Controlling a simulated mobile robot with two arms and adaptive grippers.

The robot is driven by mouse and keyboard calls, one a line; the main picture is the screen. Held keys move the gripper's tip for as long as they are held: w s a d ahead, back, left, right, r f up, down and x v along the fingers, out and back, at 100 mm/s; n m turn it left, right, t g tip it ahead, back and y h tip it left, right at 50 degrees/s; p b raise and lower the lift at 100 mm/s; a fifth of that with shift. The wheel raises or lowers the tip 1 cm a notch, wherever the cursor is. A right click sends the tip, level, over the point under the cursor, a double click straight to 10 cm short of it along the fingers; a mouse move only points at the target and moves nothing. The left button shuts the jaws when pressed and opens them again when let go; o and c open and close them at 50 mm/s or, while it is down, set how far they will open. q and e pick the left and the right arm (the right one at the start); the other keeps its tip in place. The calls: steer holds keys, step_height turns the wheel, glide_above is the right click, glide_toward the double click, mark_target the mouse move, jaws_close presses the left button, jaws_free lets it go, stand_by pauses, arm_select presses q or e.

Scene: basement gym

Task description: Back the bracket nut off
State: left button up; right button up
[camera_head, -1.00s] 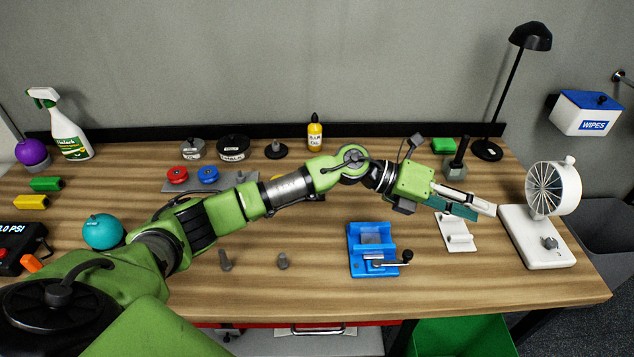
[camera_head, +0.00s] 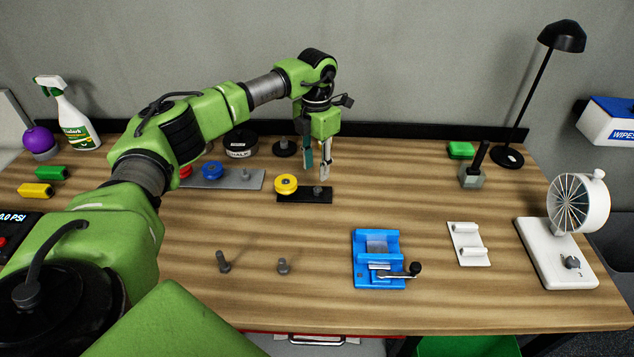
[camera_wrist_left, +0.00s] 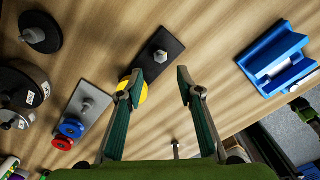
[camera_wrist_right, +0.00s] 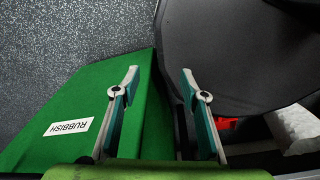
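A black plate (camera_head: 291,196) lies on the bench with a yellow round knob (camera_head: 286,184) and a grey hex nut or bolt head (camera_head: 318,191) on it. The hex piece also shows in the left wrist view (camera_wrist_left: 159,56), beyond the fingertips. My left gripper (camera_head: 316,170) points down above this plate, open and empty. Its fingers are apart in the left wrist view (camera_wrist_left: 160,74), and one partly hides the yellow knob. My right gripper (camera_wrist_right: 160,75) is open and empty, away from the bench, above a green rubbish bin (camera_wrist_right: 85,90). I cannot tell which part is the bracket.
A grey plate (camera_head: 228,181) with red and blue knobs lies left of the black plate. Two loose bolts (camera_head: 223,262) stand in front. A blue vise-like fixture (camera_head: 367,272), a white bracket-like plate (camera_head: 466,254) and a white fan (camera_head: 577,205) are at right.

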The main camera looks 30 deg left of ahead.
mark_target(317, 190)
arm_select(q)
step_height(317, 190, down, 7)
steer(key=shift+f+p, duration=0.2)
steer(key=shift+p, duration=0.4)
steer(key=shift+d, duration=0.1)
jaws_close()
